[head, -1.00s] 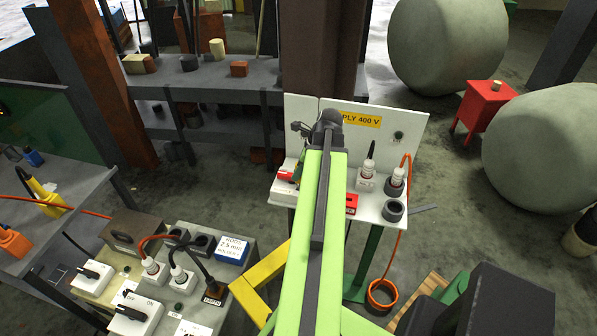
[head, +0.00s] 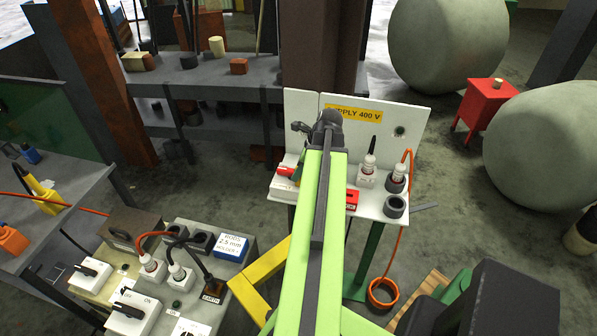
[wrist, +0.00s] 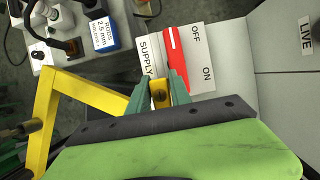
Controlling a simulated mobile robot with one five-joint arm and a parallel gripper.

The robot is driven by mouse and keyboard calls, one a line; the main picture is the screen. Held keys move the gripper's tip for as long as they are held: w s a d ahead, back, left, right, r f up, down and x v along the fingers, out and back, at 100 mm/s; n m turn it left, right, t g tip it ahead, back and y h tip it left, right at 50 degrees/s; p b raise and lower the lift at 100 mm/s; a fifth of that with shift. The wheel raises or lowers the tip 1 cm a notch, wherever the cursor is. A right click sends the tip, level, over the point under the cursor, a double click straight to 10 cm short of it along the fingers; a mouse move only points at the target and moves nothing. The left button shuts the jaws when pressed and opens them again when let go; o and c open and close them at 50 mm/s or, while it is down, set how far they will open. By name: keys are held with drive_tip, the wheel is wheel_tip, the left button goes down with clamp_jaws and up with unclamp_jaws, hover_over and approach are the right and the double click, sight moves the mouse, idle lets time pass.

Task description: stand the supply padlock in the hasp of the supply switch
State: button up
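In the wrist view my gripper (wrist: 160,88) is shut on a yellow padlock (wrist: 160,97), with a teal finger on each side and the dark keyhole showing between them. The supply switch (wrist: 200,58) is a white plate marked OFF and ON with a red handle (wrist: 175,48). A SUPPLY label (wrist: 147,57) lies along its left side. The fingertips and padlock overlap the switch's lower edge. I cannot tell whether they touch it, and the hasp and shackle are not clear. In the head view the red handle (head: 285,171) shows left of my arm, which hides most of the switch.
The switch sits on a white bench with an upright SUPPLY 400 V panel (head: 410,118). White plugs (head: 367,172) and a grey ring (head: 395,206) stand at its right. A second bench with switches and plugs (head: 178,275) is at lower left. A LIVE label (wrist: 307,35) is at right.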

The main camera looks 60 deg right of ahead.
drive_tip(key=o, duration=0.3)
drive_tip(key=shift+o, duration=0.2)
drive_tip(key=p+v, duration=1.6)
drive_tip(key=v, duration=0.1)
drive_tip(key=shift+r, duration=0.25)
